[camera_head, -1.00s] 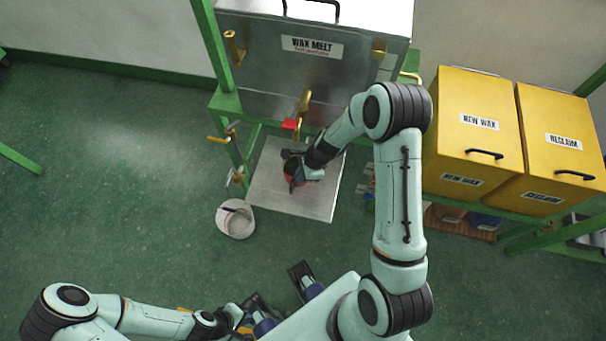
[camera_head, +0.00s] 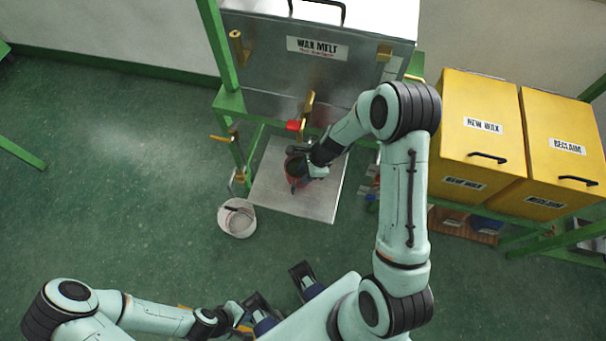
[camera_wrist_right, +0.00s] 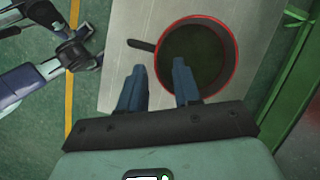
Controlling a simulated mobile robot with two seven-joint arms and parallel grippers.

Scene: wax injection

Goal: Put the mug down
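The mug (camera_head: 293,183) is red with a dark inside. It appears upright on the square metal plate (camera_head: 322,205) below the wax melt tank's tap. In the right wrist view the mug (camera_wrist_right: 210,45) shows its round red rim, with a dark handle pointing left. My right gripper (camera_wrist_right: 159,66) has its two blue fingers apart, near the mug's handle side. The right finger overlaps the rim in the picture; I cannot tell whether it touches. In the head view my right gripper (camera_head: 305,168) partly covers the mug. My left gripper (camera_head: 240,315) is low in the picture, its fingers unclear.
The wax melt tank (camera_head: 260,70) stands on a green frame behind the plate, with a red-handled tap (camera_head: 304,115) above the mug. A white bucket (camera_head: 237,231) stands left of the plate. Yellow bins (camera_head: 480,95) are at right. The floor at left is clear.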

